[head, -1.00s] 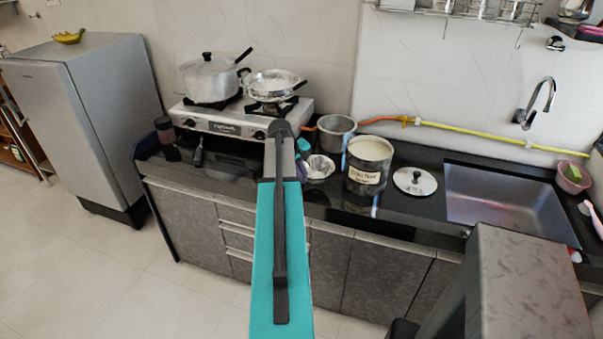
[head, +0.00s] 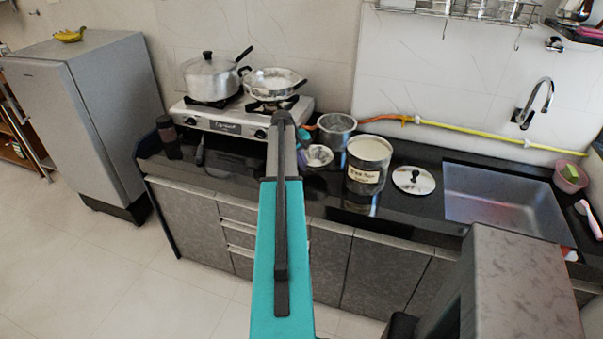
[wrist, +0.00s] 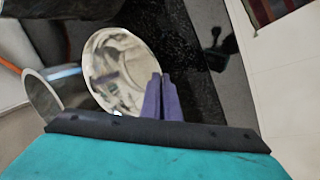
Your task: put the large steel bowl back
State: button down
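The large steel bowl (head: 319,156) is a shiny round bowl at the front of the counter, just left of a labelled can. In the wrist view the bowl (wrist: 112,62) shows its open inside toward the camera. My gripper's purple fingers (wrist: 161,98) are close together at its right rim and appear shut on it. I cannot tell whether the bowl touches the counter.
A deep steel pot (head: 337,130) stands behind the bowl and the labelled can (head: 367,163) to its right. A lid (head: 413,181) lies before the sink (head: 505,207). The stove (head: 240,119) with a cooker and a pan is left. A hose (head: 465,130) runs behind.

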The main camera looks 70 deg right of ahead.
jog(key=shift+f, duration=0.1)
jog(key=shift+f+p, duration=0.9)
jog(key=shift+f, duration=0.75)
jog(key=shift+f, duration=0.15)
jog(key=c, duration=2)
grip_release()
jog(key=shift+r, duration=0.2)
jog(key=shift+b+v, duration=1.55)
jog(key=shift+v, duration=4.4)
jog(key=shift+w, duration=0.1)
jog(key=shift+a+f, duration=0.1)
